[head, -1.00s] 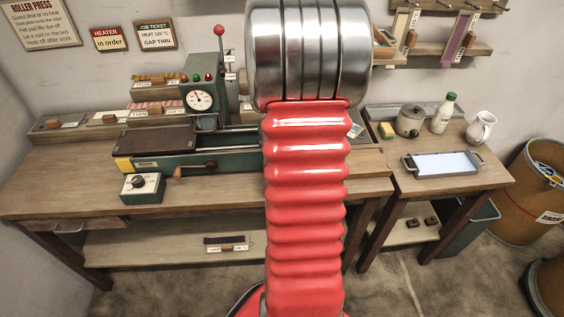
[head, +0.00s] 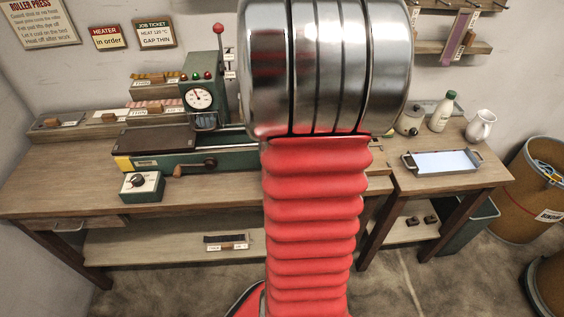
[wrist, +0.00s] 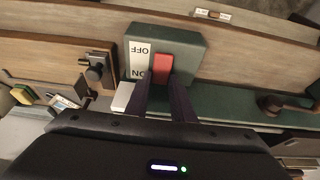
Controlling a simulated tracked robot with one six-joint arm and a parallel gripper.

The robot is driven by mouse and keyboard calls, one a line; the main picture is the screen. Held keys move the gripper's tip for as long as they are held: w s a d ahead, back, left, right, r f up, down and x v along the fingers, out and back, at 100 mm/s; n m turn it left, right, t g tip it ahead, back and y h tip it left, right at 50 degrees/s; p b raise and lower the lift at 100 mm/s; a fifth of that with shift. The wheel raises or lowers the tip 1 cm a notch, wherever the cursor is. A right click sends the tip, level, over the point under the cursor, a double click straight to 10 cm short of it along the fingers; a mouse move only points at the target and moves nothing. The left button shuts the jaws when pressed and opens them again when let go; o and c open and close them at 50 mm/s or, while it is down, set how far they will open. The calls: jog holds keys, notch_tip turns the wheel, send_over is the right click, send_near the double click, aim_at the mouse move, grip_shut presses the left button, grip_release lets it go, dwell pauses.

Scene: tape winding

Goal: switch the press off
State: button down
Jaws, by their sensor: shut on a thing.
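In the wrist view a green switch box (wrist: 190,50) carries a white label (wrist: 138,60) reading OFF and ON, upside down. A red switch handle (wrist: 162,66) stands beside the label. My gripper (wrist: 164,88) is shut on this red handle, with its dark fingers at the handle's lower end in the picture. The fingers hide part of the handle, so I cannot tell its exact position. In the head view my arm hides the switch box and my gripper. The green press (head: 205,85) with its round gauge (head: 199,98) stands on the wooden bench (head: 60,185) to the left.
A green box with a black knob (head: 142,187) sits at the bench front. A red-knobbed lever (head: 219,30) rises by the press. A side table at right holds a tray (head: 477,166), a pot (head: 409,122), a bottle (head: 442,112) and a jug (head: 480,126).

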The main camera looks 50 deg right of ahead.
jog(key=c, duration=1.5)
grip_release()
jog(key=shift+v, duration=6.9)
